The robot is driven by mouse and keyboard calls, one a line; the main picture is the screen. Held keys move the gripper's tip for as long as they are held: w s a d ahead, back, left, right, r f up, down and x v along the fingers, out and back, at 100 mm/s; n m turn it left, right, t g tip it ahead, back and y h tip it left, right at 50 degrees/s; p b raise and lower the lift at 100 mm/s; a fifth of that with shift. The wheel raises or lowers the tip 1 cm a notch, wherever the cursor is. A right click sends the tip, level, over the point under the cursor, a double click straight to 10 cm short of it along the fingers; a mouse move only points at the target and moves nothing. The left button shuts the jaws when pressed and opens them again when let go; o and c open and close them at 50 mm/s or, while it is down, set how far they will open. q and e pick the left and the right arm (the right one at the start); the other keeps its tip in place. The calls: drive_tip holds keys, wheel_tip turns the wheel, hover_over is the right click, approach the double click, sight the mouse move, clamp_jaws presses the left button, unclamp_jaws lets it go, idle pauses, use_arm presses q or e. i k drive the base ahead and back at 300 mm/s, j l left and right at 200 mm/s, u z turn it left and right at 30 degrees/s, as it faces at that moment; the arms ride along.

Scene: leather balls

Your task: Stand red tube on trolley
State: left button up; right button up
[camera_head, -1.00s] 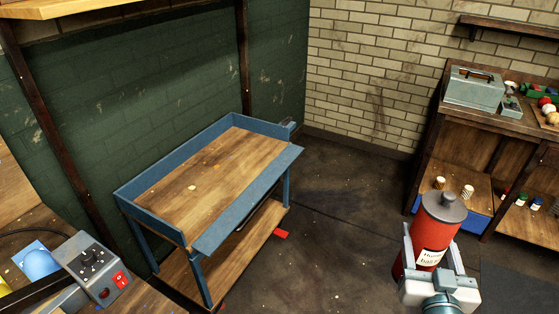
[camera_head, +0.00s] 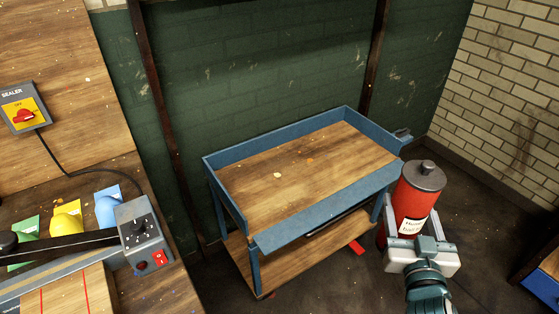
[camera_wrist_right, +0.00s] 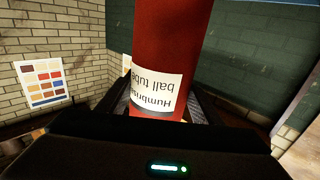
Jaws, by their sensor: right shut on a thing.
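The red tube (camera_head: 416,204) has a grey knobbed cap and a white label. It is upright in my right gripper (camera_head: 420,240), whose fingers are shut on its sides. In the right wrist view the red tube (camera_wrist_right: 170,45) stands between the fingers with its label upside down in the picture. The trolley (camera_head: 330,208) has a wooden top with a raised blue rim and a lower wooden shelf. The tube is just right of the trolley's right end in the head view, apart from its bare top. My left gripper is not in view.
A workbench on the left carries a grey control box (camera_head: 138,235), a sealer switch (camera_head: 25,110) and several coloured pieces. A dark post (camera_head: 155,110) stands behind the trolley's left side. A red object (camera_head: 357,248) lies low by the trolley. The trolley top holds only small flecks.

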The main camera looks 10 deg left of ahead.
sight(296, 170)
drive_tip(key=i+l+u, duration=0.15)
drive_tip(key=u, duration=0.2)
drive_tip(key=l+u, duration=0.35)
drive_tip(key=i+l+u, duration=0.1)
drive_tip(key=l+u, duration=0.95)
drive_tip(key=l, duration=0.25)
